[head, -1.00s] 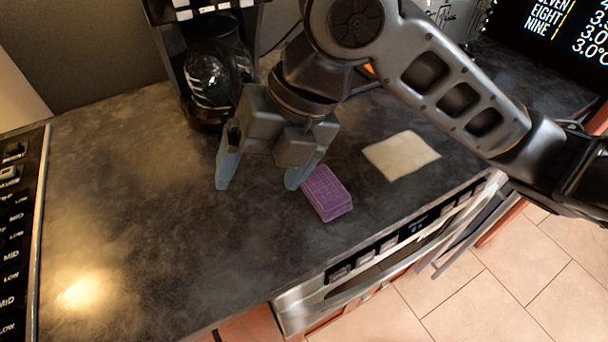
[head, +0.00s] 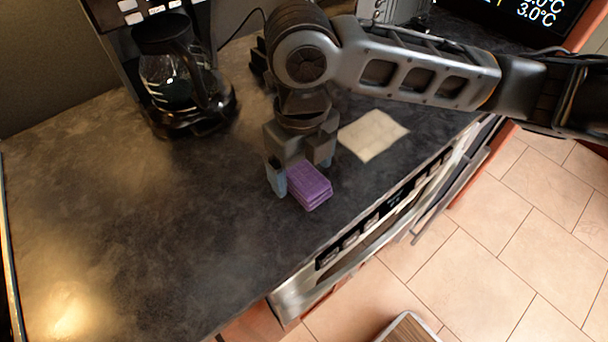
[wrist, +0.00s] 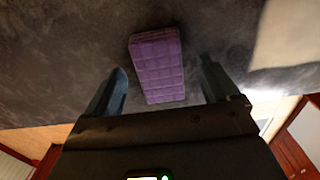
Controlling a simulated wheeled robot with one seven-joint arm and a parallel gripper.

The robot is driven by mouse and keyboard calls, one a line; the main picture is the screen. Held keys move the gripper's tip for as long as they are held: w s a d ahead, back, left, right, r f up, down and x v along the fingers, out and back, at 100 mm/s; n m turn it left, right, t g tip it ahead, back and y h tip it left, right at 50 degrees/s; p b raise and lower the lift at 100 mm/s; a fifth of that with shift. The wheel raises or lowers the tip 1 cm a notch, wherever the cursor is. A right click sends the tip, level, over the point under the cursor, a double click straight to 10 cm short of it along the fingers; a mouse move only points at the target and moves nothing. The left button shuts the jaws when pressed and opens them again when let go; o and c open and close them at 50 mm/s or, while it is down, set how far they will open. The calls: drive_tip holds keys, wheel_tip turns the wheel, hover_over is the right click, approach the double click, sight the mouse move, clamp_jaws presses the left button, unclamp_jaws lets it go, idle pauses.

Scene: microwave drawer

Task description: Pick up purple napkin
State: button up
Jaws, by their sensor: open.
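The purple napkin (head: 308,187) is a folded, quilted block lying on the dark countertop near its front edge. My gripper (head: 303,178) is just behind and above it, pointing down, with one finger at the napkin's left and the other behind its right side. In the wrist view the napkin (wrist: 158,68) lies between and beyond the two open fingertips of my gripper (wrist: 162,80). Clear gaps show on both sides there. The fingers hold nothing.
A beige cloth (head: 374,135) lies to the right of the napkin. A coffee maker with a glass carafe (head: 172,82) stands behind to the left. A steel appliance front (head: 385,215) runs below the counter's front edge. The countertop at left is clear.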

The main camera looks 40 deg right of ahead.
sight(305, 172)
drive_tip(key=shift+f, duration=0.5)
drive_tip(key=c, duration=1.1)
drive_tip(key=shift+c, duration=0.2)
drive_tip(key=shift+r, duration=0.1)
drive_tip(key=shift+r, duration=0.45)
drive_tip(key=r, duration=0.2)
drive_tip(key=r+b, duration=0.1)
drive_tip(key=shift+d+r, duration=0.15)
drive_tip(key=shift+d, duration=0.1)
drive_tip(key=s+d+r+b, duration=0.2)
drive_tip(key=s+d+r, duration=0.2)
drive_tip(key=d, duration=0.6)
wheel_tip(305, 172, up, 3)
drive_tip(key=shift+s+d+f, duration=0.15)
drive_tip(key=shift+d, duration=0.05)
